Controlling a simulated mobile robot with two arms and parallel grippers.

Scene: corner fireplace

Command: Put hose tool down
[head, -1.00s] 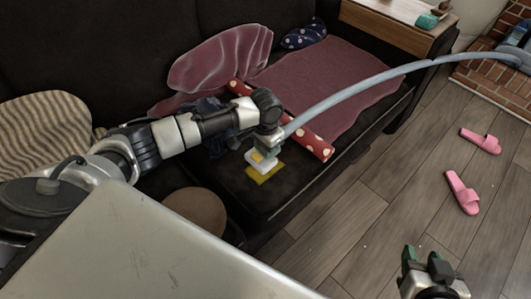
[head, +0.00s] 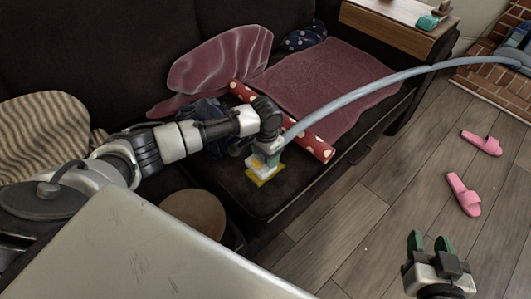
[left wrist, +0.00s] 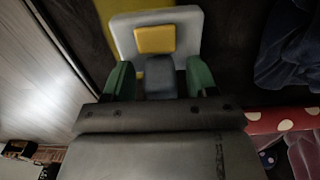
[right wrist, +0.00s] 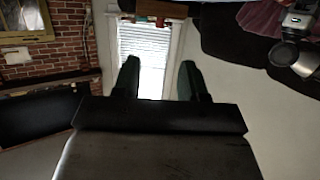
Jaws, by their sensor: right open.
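The hose tool has a white-and-yellow head (head: 263,166) and sits low at the sofa seat's front, over a yellow patch. Its head (left wrist: 190,38) and dark neck show in the left wrist view. A grey hose (head: 360,92) arches from it toward the brick hearth. My left gripper (head: 268,152) is at the tool. In the left wrist view its green fingers (left wrist: 160,78) stand wide apart either side of the neck, with apparent gaps. Whether the head touches the seat is hard to tell. My right gripper (head: 430,244) is open and empty above the floor.
A red polka-dot roll (head: 310,143) lies beside the tool on the dark sofa, near a mauve blanket (head: 325,80). A round brown stool (head: 195,212) stands below. Pink slippers (head: 463,193) lie on the otherwise clear wooden floor at right.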

